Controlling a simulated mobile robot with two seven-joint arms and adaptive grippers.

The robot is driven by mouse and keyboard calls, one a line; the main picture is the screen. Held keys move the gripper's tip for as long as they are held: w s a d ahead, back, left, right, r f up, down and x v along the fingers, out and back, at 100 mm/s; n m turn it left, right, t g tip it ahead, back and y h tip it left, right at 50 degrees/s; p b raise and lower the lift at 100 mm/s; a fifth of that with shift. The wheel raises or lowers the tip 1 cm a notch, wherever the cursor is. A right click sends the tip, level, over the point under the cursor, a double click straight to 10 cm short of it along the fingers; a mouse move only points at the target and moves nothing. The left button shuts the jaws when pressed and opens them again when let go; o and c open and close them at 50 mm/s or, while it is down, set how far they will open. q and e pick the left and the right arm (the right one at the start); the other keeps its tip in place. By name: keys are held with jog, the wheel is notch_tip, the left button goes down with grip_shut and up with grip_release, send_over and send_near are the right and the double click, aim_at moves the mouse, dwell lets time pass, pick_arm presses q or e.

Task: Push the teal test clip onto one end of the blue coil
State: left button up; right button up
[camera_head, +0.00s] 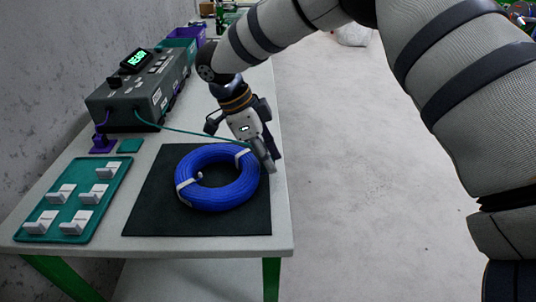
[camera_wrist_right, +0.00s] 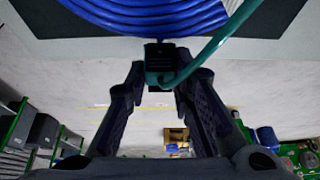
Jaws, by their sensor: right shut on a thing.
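The blue coil (camera_head: 240,190) lies flat on the dark mat (camera_head: 150,200), bound with white ties. It also fills the top of the right wrist view (camera_wrist_right: 130,15). My right gripper (camera_head: 266,160) is at the coil's right edge, pointing down. In the wrist view its fingers (camera_wrist_right: 160,85) are shut on the dark-and-teal test clip (camera_wrist_right: 159,58), whose front is close to the coil's edge. I cannot tell whether it touches a coil end. In the head view the gripper hides the clip. A teal lead (camera_head: 190,133) runs from the clip to the tester. My left gripper is out of view.
The grey tester (camera_head: 140,90) stands at the back left, its display reading READY. A purple clip (camera_head: 103,141) and an empty teal pad (camera_head: 130,146) are before it. A green tray (camera_head: 75,200) with several white-grey pieces lies at left. The table's right edge is beside the gripper.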

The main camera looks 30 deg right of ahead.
jog(key=shift+f, duration=0.4)
dwell(1.3)
jog(key=o, duration=1)
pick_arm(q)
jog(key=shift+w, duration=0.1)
pick_arm(e)
jog(key=shift+o, duration=0.2)
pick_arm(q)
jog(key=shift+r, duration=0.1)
pick_arm(e)
jog(key=shift+r, duration=0.1)
notch_tip(320, 180, up, 2)
jog(key=shift+r+p, duration=0.15)
jog(key=shift+p, duration=0.2)
jog(key=shift+r+p, duration=0.3)
jog(key=shift+r, duration=2.05)
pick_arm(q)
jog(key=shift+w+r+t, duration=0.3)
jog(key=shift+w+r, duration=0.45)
pick_arm(e)
jog(key=shift+f, duration=0.1)
